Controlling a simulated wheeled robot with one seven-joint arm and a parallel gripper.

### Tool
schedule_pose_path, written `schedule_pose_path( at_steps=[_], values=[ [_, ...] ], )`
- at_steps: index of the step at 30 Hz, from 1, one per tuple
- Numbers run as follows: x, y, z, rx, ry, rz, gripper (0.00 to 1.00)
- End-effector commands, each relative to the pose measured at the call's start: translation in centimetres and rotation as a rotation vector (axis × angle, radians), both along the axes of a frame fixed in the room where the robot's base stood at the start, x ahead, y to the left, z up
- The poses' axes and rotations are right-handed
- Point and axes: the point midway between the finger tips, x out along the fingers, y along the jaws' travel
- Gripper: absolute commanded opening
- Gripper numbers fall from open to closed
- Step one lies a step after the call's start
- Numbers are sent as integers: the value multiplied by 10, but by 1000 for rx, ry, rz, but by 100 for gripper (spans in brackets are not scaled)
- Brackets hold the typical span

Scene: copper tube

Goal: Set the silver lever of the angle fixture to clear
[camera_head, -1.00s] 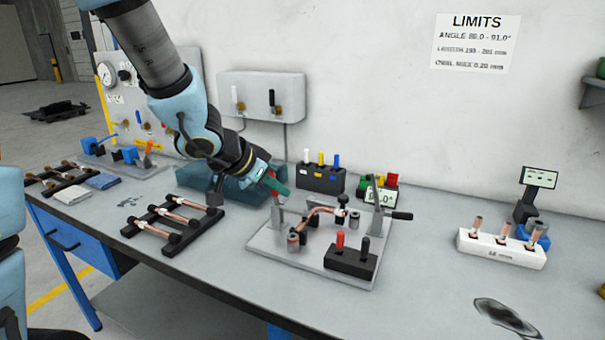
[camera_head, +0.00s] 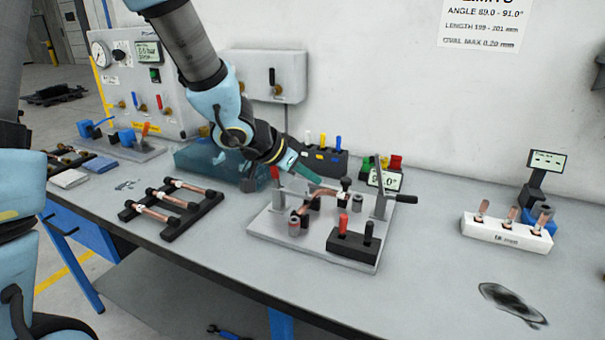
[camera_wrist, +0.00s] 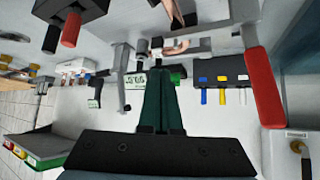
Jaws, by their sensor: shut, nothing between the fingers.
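The angle fixture (camera_head: 268,226) is a light grey plate on the bench. A bent copper tube (camera_head: 303,207) lies in it and also shows at the top of the wrist view (camera_wrist: 174,12). An upright silver lever (camera_head: 380,178) stands at the fixture's right side, with a black handle beside it. In the wrist view the silver lever (camera_wrist: 120,75) is left of my fingers, apart from them. My gripper (camera_head: 320,181), with green fingers, is shut and empty above the fixture, left of the lever. The fingers (camera_wrist: 160,70) partly hide the clamp behind them.
A red-handled lever (camera_head: 275,174) stands at the fixture's left. A black block (camera_head: 352,248) with a red and a black peg sits at its front. A green-edged angle display (camera_head: 386,181) and a black pen holder (camera_head: 325,160) are behind.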

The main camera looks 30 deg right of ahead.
Motion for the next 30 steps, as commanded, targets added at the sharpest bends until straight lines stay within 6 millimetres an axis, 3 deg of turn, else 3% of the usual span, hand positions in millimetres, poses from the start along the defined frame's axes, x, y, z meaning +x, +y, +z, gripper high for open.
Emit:
schedule_pose_path(
  at_steps=[6, 13, 30],
  values=[
    [1, -32, -33, 2, 1, -2, 0],
    [4, -62, -32, 0, -1, -1, 0],
    [5, -70, -35, 0, -1, 5, 0]
  ],
)
